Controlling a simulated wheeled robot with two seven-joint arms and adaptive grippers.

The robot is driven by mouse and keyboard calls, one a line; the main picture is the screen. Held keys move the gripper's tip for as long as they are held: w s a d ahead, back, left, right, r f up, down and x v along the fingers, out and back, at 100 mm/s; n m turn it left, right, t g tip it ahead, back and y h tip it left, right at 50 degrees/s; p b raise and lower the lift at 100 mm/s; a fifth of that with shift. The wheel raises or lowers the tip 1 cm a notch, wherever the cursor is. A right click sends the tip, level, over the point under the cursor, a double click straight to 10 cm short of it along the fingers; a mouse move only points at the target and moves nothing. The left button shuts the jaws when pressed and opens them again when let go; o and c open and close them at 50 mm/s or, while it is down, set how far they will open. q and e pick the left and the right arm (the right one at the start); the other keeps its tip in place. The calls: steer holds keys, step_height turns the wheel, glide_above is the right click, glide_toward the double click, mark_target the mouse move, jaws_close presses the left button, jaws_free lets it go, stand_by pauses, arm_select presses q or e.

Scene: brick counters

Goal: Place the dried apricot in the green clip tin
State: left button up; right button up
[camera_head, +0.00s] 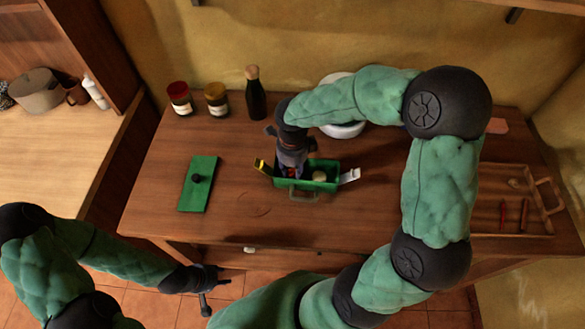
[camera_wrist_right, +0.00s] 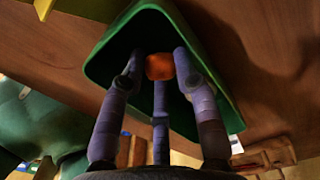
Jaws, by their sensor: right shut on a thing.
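The green clip tin (camera_head: 330,187) stands open on the wooden counter, with a yellow clip on its left and a white clip on its right, both folded out. My right gripper (camera_head: 290,168) reaches down into its left part. In the right wrist view the gripper (camera_wrist_right: 160,70) is shut on the orange dried apricot (camera_wrist_right: 159,67), between the green walls of the tin (camera_wrist_right: 103,68). In the head view the apricot is mostly hidden by the fingers. A pale round thing (camera_head: 319,176) lies in the tin's right part. My left gripper (camera_head: 213,290) is open and empty, low in front of the counter.
A green lid (camera_head: 198,193) with a black knob lies left of the tin. Two jars (camera_head: 180,99) (camera_head: 216,98), a dark bottle (camera_head: 255,95) and a white bowl (camera_head: 343,129) stand behind. A wooden tray (camera_head: 490,222) is at the right.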

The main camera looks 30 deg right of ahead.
mark_target(293, 171)
steer(key=shift+f, duration=0.15)
steer(key=o, duration=0.6)
steer(key=shift+c, duration=0.2)
steer(key=shift+r+p, duration=0.35)
steer(key=shift+r, duration=0.1)
step_height(293, 171, up, 12)
steer(key=p, duration=0.4)
steer(key=shift+r, duration=0.2)
